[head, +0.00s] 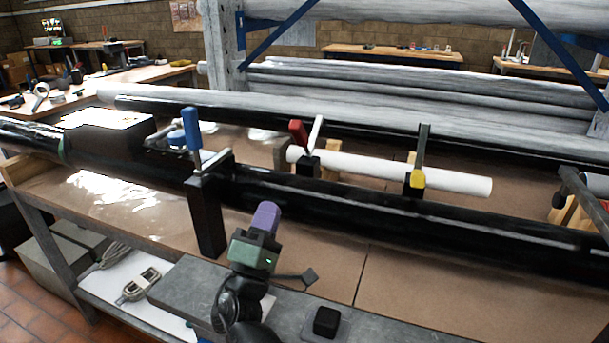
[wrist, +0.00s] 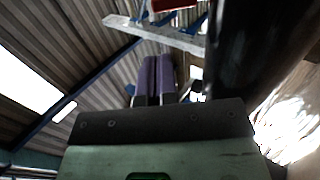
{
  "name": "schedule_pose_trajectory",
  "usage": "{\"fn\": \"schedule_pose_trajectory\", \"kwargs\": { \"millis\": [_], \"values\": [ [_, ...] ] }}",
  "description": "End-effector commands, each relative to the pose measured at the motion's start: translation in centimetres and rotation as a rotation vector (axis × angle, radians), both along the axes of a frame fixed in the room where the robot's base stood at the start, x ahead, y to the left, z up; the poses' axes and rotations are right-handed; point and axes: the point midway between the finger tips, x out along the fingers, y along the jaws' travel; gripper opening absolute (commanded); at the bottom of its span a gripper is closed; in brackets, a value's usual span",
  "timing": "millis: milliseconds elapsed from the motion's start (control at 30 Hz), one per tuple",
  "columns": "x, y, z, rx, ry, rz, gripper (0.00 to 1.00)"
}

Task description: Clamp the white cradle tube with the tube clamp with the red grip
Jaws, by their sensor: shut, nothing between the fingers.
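The white cradle tube (head: 400,171) lies roughly level behind the long black pipe in the head view. The tube clamp with the red grip (head: 298,133) stands near the tube's left end. Its red grip leans left and a pale bar beside it leans up to the right, apart from the tube; its black body hides part of the tube. My gripper (head: 265,215) is in front of the black pipe, well short of the clamp and lower in the picture. Its purple fingers, also in the wrist view (wrist: 157,76), are together and empty.
A tall clamp with a blue grip (head: 191,129) stands left of my gripper. The long black pipe (head: 330,203) runs between my gripper and the tube.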

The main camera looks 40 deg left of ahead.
Motion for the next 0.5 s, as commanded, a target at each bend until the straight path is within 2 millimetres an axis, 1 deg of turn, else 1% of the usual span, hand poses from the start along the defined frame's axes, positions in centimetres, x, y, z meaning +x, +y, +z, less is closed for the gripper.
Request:
{"fn": "schedule_pose_trajectory", "kwargs": {
  "millis": [133, 233, 500],
  "values": [
    [0.5, 0.2, 0.9, 0.0, 0.001, -0.004, 0.0],
    [1.4, 0.6, 2.0, -0.001, 0.002, -0.004, 0.0],
    [5.5, 2.5, 5.9, 0.0, 0.002, -0.006, 0.0]
  ]
}}
